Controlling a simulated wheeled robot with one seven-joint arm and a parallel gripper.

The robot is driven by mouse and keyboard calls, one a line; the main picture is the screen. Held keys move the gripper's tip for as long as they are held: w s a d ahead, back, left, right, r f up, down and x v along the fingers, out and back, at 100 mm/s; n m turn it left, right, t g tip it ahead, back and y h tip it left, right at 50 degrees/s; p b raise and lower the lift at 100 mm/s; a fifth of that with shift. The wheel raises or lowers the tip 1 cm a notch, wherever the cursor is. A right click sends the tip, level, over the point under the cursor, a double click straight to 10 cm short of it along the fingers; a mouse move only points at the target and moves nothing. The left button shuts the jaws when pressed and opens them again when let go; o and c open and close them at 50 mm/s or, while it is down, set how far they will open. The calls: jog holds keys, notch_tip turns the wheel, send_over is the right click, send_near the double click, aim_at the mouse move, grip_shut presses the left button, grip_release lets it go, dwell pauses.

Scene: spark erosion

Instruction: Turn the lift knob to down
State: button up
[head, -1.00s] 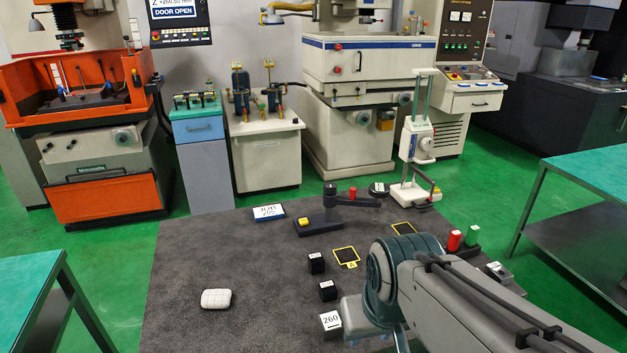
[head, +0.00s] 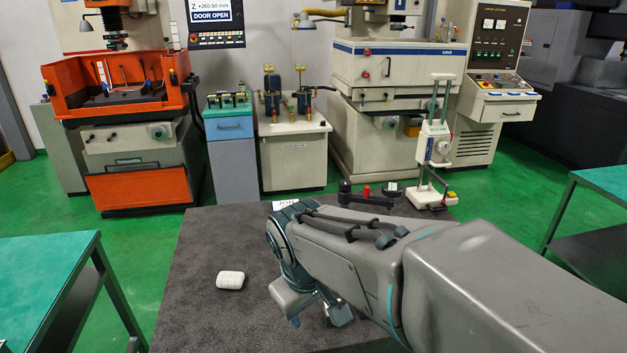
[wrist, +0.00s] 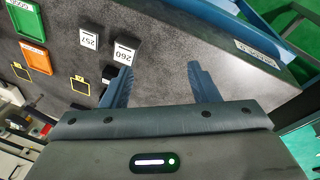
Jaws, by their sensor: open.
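No knob labelled as the lift knob can be read in either view. A white stand with green posts (head: 436,150) stands upright at the table's far right corner in the head view, with a pale round knob (head: 443,147) on its body; I cannot tell whether this is the lift knob. My gripper (wrist: 160,78) is open and empty in the wrist view, its two blue-grey fingers apart above the dark table top. It is far from the stand. In the head view my arm covers much of the table's middle and right.
Black blocks marked 257 (wrist: 89,39) and 260 (wrist: 123,54) lie near my gripper, with a yellow-outlined square (wrist: 79,86) and orange (wrist: 33,55) and green (wrist: 26,20) labelled pieces. A white rounded item (head: 230,280) lies on the dark table (head: 215,240). A dark lever device (head: 365,198) sits at the back.

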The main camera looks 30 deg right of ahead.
jog(key=w+d+f+n+g+h, duration=0.1)
jog(key=w+d+n+g+h, duration=0.1)
jog(key=w+d+n+h, duration=0.55)
jog(key=n+t+h, duration=0.5)
jog(key=n+h, duration=0.3)
jog(key=n, duration=0.4)
send_near(346, 181)
jog(key=shift+m, duration=0.25)
jog(key=p+x, duration=0.3)
jog(key=x, duration=0.6)
jog(key=shift+d+f, duration=0.15)
jog(key=shift+d, duration=0.2)
jog(key=shift+c, duration=0.3)
jog(key=c, duration=0.9)
jog(key=shift+d, duration=0.1)
